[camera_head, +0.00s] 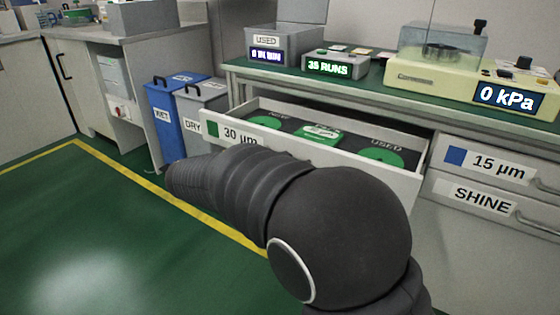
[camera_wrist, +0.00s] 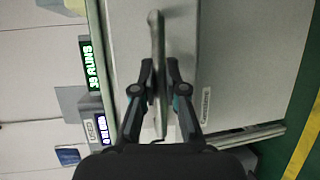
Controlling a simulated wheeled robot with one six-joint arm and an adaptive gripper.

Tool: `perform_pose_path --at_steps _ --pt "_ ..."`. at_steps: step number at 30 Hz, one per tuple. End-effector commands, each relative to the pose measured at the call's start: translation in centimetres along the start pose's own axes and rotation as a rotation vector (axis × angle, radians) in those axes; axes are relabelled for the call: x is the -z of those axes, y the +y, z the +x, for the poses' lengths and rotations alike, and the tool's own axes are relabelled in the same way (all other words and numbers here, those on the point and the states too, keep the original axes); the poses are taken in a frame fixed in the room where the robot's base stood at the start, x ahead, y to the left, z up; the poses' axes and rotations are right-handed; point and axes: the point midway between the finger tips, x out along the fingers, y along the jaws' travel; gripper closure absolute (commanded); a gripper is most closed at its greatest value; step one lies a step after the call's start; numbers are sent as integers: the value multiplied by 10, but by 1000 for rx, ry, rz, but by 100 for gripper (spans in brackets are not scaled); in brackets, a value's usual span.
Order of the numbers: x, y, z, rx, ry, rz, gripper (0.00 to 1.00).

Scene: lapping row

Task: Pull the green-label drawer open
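The green-label drawer is the white "30 µm" drawer (camera_head: 330,158) under the bench, with a green square (camera_head: 213,129) on its front. It stands open in the head view. Inside lie green discs in spots marked NEW and USED and a small green box (camera_head: 321,133). My dark arm covers the lower middle of its front and hides my gripper there. In the wrist view my gripper (camera_wrist: 160,65) has its fingers close on both sides of the long drawer handle (camera_wrist: 157,35), seemingly touching it. The handle stands off a pale grey front.
On the bench above (camera_head: 375,85) are a "35 RUNS" box (camera_head: 335,66), a USED bin (camera_head: 275,47) and a cream machine reading "0 kPa" (camera_head: 460,75). Closed "15 µm" (camera_head: 490,166) and "SHINE" (camera_head: 483,199) fronts lie right. WET (camera_head: 163,115) and DRY (camera_head: 193,122) bins stand left; green floor is clear.

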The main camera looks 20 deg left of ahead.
Motion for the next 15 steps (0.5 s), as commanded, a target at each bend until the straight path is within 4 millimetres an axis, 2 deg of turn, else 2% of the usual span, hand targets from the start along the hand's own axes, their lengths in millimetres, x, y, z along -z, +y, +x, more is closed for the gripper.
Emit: perform_pose_path --at_steps 11,15 --pt "0 -1 -2 0 1 -1 77" --pt "1 -1 -12 0 4 0 77"
